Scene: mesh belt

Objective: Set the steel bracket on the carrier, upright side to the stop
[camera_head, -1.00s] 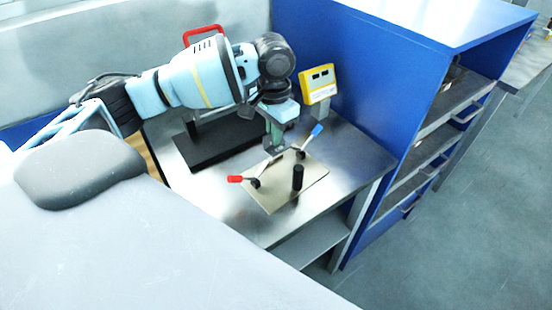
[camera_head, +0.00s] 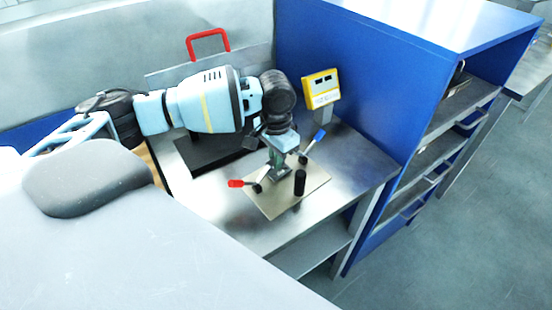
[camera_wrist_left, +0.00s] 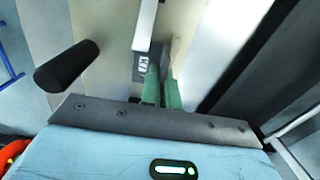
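The carrier (camera_head: 262,203) is a beige plate on the steel bench, with a black upright post (camera_head: 299,183) and two toggle clamps, one with a red handle (camera_head: 236,183) and one with a blue handle (camera_head: 319,135). My left gripper (camera_head: 280,166) points down over the plate between the clamps. In the left wrist view its green fingers (camera_wrist_left: 162,90) are close together on the grey steel bracket (camera_wrist_left: 140,65), which bears a small label. The bracket is low at the plate; whether it touches is unclear. A silver bar (camera_wrist_left: 146,22) lies beside it; I cannot tell whether this is the stop. My right gripper is out of view.
A yellow device (camera_head: 321,88) on a stand is behind the carrier, near the blue cabinet wall (camera_head: 370,95). A dark block (camera_head: 205,155) and a red handle (camera_head: 208,36) are behind my left arm. The bench (camera_head: 225,215) in front of the carrier is clear.

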